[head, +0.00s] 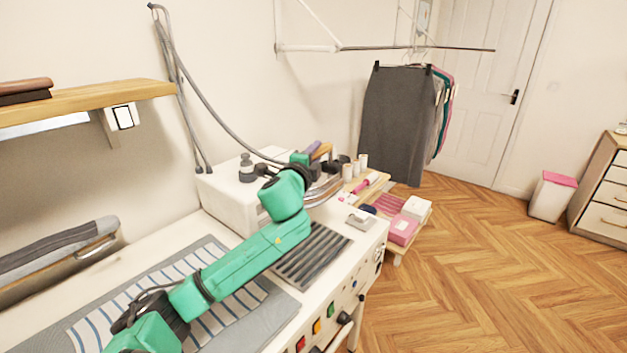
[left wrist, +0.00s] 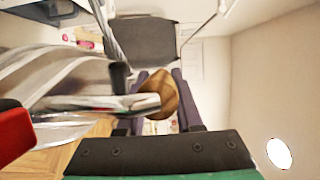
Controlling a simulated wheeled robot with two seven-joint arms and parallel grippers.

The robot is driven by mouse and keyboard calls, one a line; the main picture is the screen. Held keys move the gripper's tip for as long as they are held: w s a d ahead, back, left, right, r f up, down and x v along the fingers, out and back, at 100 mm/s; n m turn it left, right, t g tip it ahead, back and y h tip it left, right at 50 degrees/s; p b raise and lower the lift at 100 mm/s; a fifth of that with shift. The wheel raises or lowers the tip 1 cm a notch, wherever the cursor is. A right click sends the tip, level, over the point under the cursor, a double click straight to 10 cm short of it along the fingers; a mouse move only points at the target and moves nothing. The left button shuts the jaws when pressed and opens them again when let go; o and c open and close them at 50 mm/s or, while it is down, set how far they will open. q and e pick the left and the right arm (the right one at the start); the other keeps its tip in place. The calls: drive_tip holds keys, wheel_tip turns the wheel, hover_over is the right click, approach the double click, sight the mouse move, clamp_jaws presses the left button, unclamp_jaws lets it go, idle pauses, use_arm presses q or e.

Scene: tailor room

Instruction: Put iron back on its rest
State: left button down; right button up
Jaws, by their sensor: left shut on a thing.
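The iron (head: 322,193) has a silver body and a wooden handle, and is partly hidden by my arm. My left gripper (head: 320,156) is shut on that handle, above the machine table's back part. In the left wrist view, the round wooden handle (left wrist: 158,94) sits between the fingers of my left gripper (left wrist: 160,82), and the shiny metal iron body (left wrist: 70,85) fills the left side. A dark ribbed metal grille (head: 312,256), which looks like the iron rest, lies bare on the table in front of the iron. My right gripper is not in view.
A striped cloth (head: 205,318) lies on a grey pad at left. A white box-shaped unit (head: 222,200) stands behind my arm. Thread spools (head: 348,171) and a small shelf with pink boxes (head: 402,231) are at right. A grey hose hangs along the wall.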

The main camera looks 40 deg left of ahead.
use_arm(q)
wheel_tip(320, 180, down, 18)
drive_tip(key=b, duration=0.3)
drive_tip(key=shift+b, duration=0.4)
drive_tip(key=c, duration=0.6)
unclamp_jaws()
drive_tip(key=shift+s+f, duration=0.1)
drive_tip(key=shift+f, duration=0.25)
drive_tip(key=shift+o, duration=0.2)
drive_tip(key=shift+s+d+r, duration=0.1)
drive_tip(key=shift+d+r, duration=0.05)
drive_tip(key=p+v, duration=0.1)
drive_tip(key=v, duration=1.1)
